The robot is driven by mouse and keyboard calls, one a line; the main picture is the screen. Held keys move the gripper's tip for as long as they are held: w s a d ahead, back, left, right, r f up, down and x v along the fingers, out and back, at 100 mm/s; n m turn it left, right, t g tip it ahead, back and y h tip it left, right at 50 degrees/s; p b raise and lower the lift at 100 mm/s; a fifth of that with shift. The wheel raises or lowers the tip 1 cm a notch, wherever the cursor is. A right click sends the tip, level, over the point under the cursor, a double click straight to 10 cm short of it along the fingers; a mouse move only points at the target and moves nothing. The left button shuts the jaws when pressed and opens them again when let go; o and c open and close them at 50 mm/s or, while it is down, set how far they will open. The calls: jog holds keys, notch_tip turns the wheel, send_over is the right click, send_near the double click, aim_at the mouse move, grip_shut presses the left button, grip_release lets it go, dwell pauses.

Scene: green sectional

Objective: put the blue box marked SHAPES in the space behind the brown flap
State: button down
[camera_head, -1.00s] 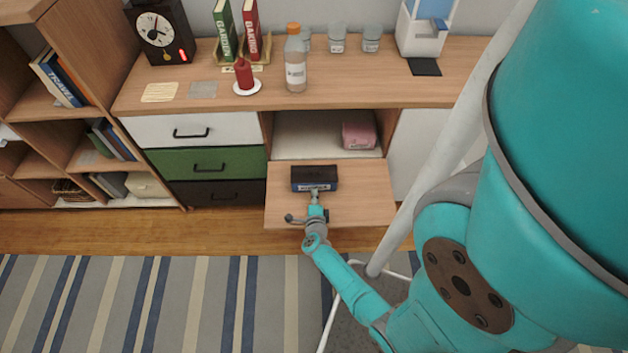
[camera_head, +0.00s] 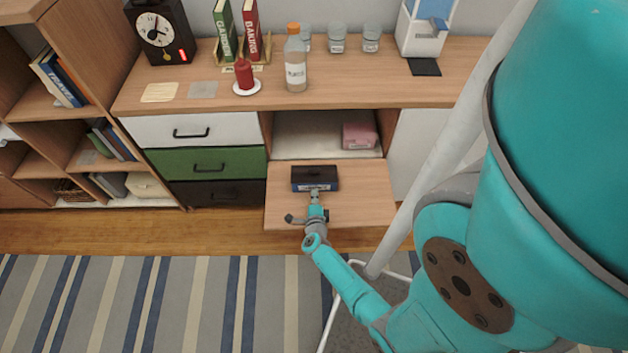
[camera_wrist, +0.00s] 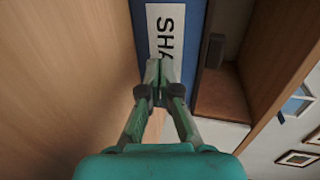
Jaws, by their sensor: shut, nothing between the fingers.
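The blue box (camera_head: 315,184) lies on the lowered brown flap (camera_head: 365,195), in front of the open compartment (camera_head: 305,135). Its top looks dark, with a handle-like bar. In the wrist view the blue box (camera_wrist: 192,50) shows a white label with the letters SHA; the rest is hidden or out of frame. My gripper (camera_head: 315,193) is at the near face of the box. Its fingers (camera_wrist: 164,68) are shut together in front of the label, with nothing between them. I cannot tell whether they touch the box.
A pink item (camera_head: 360,136) sits at the right inside the compartment. Drawers (camera_head: 205,161) are to the left and a white panel (camera_head: 409,150) to the right. A bottle (camera_head: 296,68) and a red candle (camera_head: 245,76) stand on the top above. The compartment's left part is clear.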

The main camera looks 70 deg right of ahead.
jog(key=shift+w+d, duration=0.2)
jog(key=shift+d, duration=0.25)
jog(key=shift+w+d, duration=1.3)
jog(key=shift+d, duration=1.8)
jog(key=shift+w+d, duration=1.25)
jog(key=shift+d, duration=1.9)
jog(key=shift+w+d, duration=1.3)
jog(key=shift+d, duration=1.8)
jog(key=shift+w+d, duration=0.25)
jog(key=shift+d, duration=0.4)
jog(key=shift+w+d, duration=0.3)
jog(key=shift+d, duration=0.3)
jog(key=shift+a, duration=0.1)
